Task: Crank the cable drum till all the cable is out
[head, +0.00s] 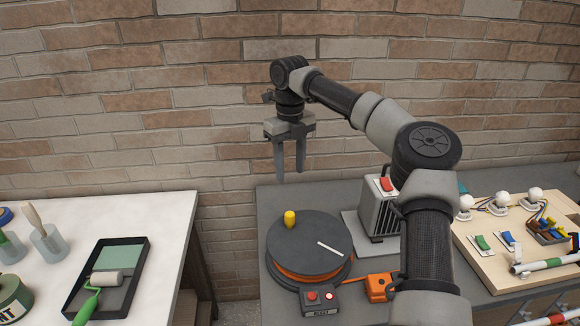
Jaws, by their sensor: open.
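The cable drum (306,232) lies flat on the grey bench, a dark round disc with orange cable (307,278) showing around its lower edge. A yellow crank knob (290,219) stands upright near the back left of its top, and a white mark (330,249) lies on the right of the top. My gripper (289,178) is open and empty, fingers pointing down. It appears above the back of the drum, apart from the knob. An orange block (379,287) sits right of the drum with cable at it.
A control box (319,299) with red buttons stands before the drum. A grey box with a red switch (381,212) and a wooden wiring board (487,262) are on the right. A white table (155,222) with a paint tray (83,302) is at left, across a gap. Brick wall behind.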

